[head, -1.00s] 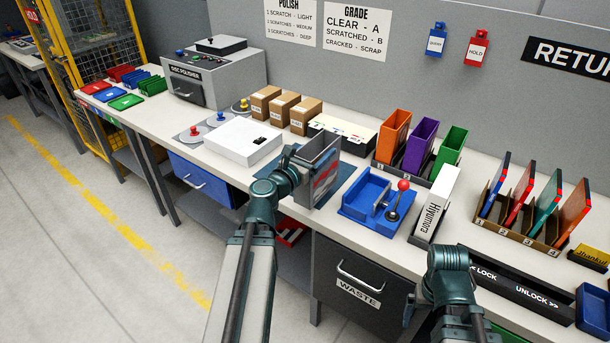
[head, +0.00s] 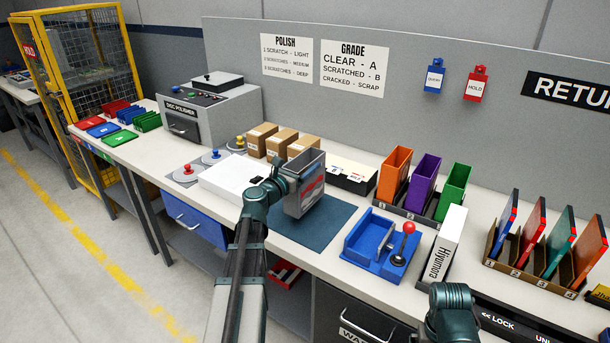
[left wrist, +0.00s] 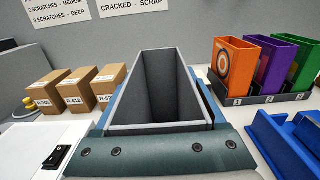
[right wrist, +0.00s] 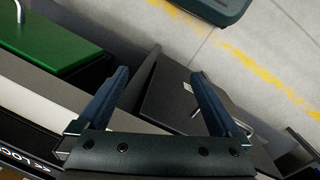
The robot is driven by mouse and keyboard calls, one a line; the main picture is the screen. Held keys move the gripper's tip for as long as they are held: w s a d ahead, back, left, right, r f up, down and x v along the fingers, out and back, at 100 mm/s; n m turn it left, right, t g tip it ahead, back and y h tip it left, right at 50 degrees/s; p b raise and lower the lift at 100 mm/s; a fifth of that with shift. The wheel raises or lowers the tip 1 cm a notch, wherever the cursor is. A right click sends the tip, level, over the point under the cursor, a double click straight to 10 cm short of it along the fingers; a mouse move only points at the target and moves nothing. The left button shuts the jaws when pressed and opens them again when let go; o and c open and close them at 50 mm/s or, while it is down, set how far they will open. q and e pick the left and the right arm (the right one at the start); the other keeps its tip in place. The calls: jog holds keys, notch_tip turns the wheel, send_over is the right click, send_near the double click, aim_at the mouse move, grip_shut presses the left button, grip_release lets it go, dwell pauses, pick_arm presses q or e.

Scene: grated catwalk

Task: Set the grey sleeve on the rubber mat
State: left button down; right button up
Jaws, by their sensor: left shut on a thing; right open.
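The grey sleeve (head: 307,181) is an upright, open-topped box with a red and blue picture on one side. My left gripper (head: 285,180) is shut on it. In the left wrist view the sleeve (left wrist: 160,92) stands between the fingers, and its inside looks empty. The dark blue-grey rubber mat (head: 322,225) lies on the bench below and around the sleeve. Whether the sleeve's base touches the mat cannot be told. My right gripper (right wrist: 155,105) is open and empty, beyond the bench's front edge; in the head view only its arm shows.
A white box (head: 228,175) stands left of the mat. A blue tray with a red-knobbed lever (head: 375,243) stands to the right. Small cartons (head: 280,143) and a card box (head: 349,175) are behind. Orange, purple and green sleeves (head: 424,178) stand in a rack at back right.

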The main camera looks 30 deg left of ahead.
pick_arm(q)
notch_tip(320, 180, down, 3)
jog(key=b, duration=0.3)
jog(key=shift+s+f, duration=0.1)
jog(key=shift+f, duration=0.1)
jog(key=shift+f+b, duration=0.15)
jog(key=shift+b, duration=0.25)
grip_release()
jog(key=s, duration=1.2)
jog(key=shift+a, duration=0.45)
jog(key=shift+w, duration=0.15)
